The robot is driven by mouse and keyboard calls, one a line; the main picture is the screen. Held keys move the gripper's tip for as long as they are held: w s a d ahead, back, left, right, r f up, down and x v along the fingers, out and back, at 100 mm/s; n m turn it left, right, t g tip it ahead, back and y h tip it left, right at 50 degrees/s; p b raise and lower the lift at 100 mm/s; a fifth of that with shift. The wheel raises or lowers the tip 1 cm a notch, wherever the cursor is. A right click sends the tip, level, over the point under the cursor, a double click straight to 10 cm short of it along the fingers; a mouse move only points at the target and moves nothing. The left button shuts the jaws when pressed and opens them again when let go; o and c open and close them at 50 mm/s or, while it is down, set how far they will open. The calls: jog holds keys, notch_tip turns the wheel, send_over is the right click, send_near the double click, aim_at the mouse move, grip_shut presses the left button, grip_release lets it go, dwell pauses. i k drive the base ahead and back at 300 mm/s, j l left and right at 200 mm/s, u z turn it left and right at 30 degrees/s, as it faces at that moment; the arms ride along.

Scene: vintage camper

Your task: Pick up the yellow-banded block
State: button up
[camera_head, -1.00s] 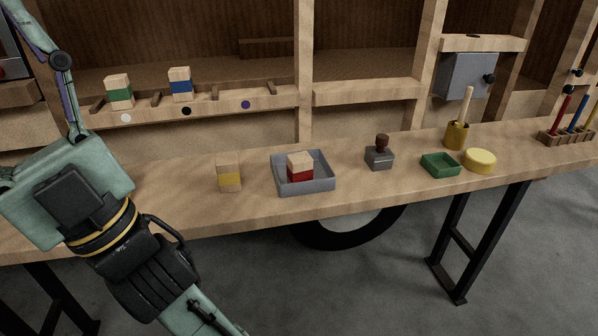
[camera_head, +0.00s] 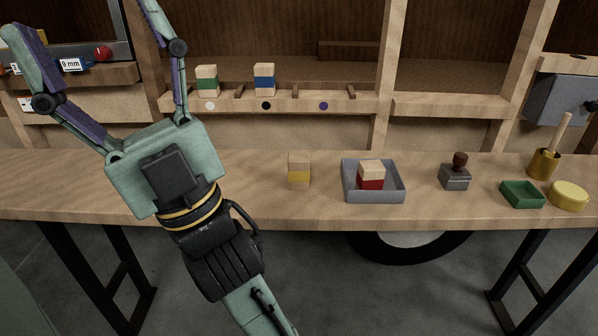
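The yellow-banded block (camera_head: 299,171) stands upright on the wooden bench, a pale wood block with a yellow band on its lower part. It stands to the left of a grey tray and touches nothing but the bench. My gripper (camera_head: 95,60) is at the upper left, in front of the bench, with its two fingers spread wide apart. It is open and empty, pointing up in the picture, well to the left of the block. Nothing hides the block.
The grey tray (camera_head: 374,193) holds a red-banded block (camera_head: 371,174). A stamp (camera_head: 455,173), a green tray (camera_head: 522,195) and a yellow round lid (camera_head: 568,196) stand farther right. Green-banded (camera_head: 207,80) and blue-banded (camera_head: 265,79) blocks sit on the back shelf. Bench left of the yellow-banded block is clear.

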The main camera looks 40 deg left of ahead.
aim_at(298, 163)
jog(key=k+j+z, duration=0.1)
jog(key=j, duration=0.3)
jog(key=k+j+z, duration=0.15)
jog(key=j, duration=0.25)
jog(key=j+z, duration=0.1)
jog(key=j, duration=0.3)
jog(key=k+j+z, duration=0.15)
jog(key=j, duration=0.25)
jog(key=k+j+z, duration=0.1)
jog(key=j, duration=0.25)
jog(key=k, duration=0.1)
